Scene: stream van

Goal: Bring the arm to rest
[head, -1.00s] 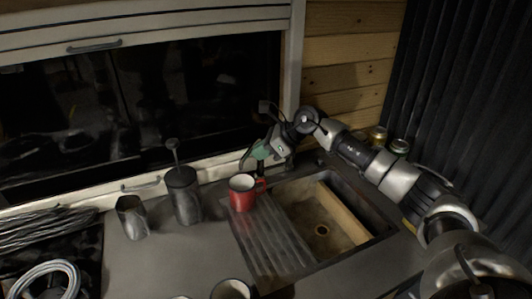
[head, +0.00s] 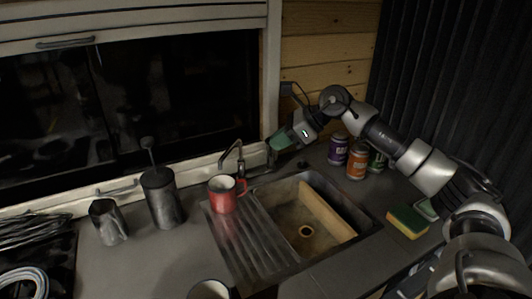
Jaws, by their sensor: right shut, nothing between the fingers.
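My right arm (head: 405,150) comes in from the right and reaches over the back right of the counter. My right gripper (head: 272,146) is shut and empty, above the back edge of the sink and to the right of the tap. The red mug (head: 223,196) stands upright on the ridged drainboard, apart from the gripper. My left gripper does not show.
The sink (head: 305,232) has a tap (head: 238,154) at its back left. Cans (head: 357,161) and a sponge (head: 408,222) are to its right, near my arm. A French press (head: 161,197), a metal jug (head: 108,221) and a second mug (head: 209,289) stand left and in front.

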